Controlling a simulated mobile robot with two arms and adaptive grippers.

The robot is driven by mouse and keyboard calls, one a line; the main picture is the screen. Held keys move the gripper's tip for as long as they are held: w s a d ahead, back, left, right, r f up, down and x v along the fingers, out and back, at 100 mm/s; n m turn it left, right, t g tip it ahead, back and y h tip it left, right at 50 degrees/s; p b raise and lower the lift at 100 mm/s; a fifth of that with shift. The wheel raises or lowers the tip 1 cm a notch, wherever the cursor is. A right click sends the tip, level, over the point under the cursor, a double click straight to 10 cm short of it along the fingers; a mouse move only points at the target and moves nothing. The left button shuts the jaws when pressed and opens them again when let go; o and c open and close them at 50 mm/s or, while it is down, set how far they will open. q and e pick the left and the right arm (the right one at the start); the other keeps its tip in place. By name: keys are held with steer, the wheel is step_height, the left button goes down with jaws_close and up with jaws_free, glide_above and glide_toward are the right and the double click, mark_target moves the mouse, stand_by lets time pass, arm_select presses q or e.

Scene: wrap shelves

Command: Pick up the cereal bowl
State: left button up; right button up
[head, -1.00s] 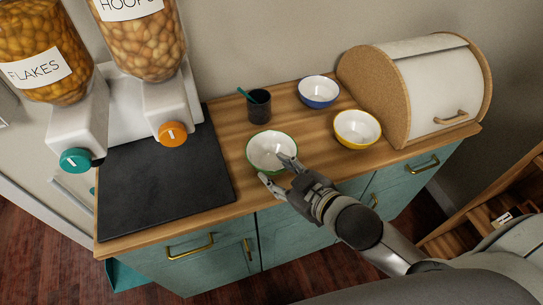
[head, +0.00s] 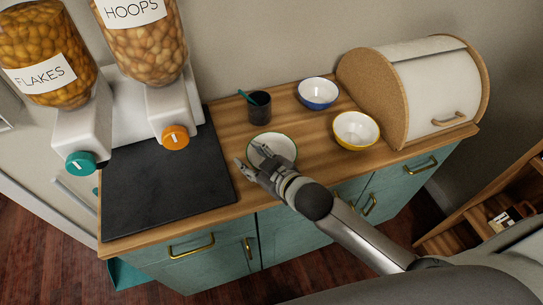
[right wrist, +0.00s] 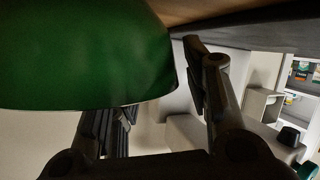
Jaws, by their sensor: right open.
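A white bowl with a green rim (head: 279,143) stands upright on the wooden counter. Its green outer side (right wrist: 80,55) fills the upper left of the right wrist view. My right gripper (head: 252,157) is open at the bowl's near left edge. One finger reaches over the bowl and the other is to its left, outside it. In the right wrist view the bowl partly hides one finger, and the other finger is clear of it. I cannot tell whether either finger touches the bowl. My left gripper is not in view.
A blue bowl (head: 318,92) and a yellow bowl (head: 356,129) stand behind and to the right. A dark cup (head: 259,108) with a teal stick is behind the green-rimmed bowl. A black mat (head: 165,185) and two cereal dispensers are left; a bread box (head: 435,90) is right.

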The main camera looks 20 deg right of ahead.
steer(key=shift+w+a+f, duration=0.15)
steer(key=shift+w+f, duration=0.05)
steer(key=shift+w, duration=0.2)
jaws_close()
steer(key=shift+r, duration=0.15)
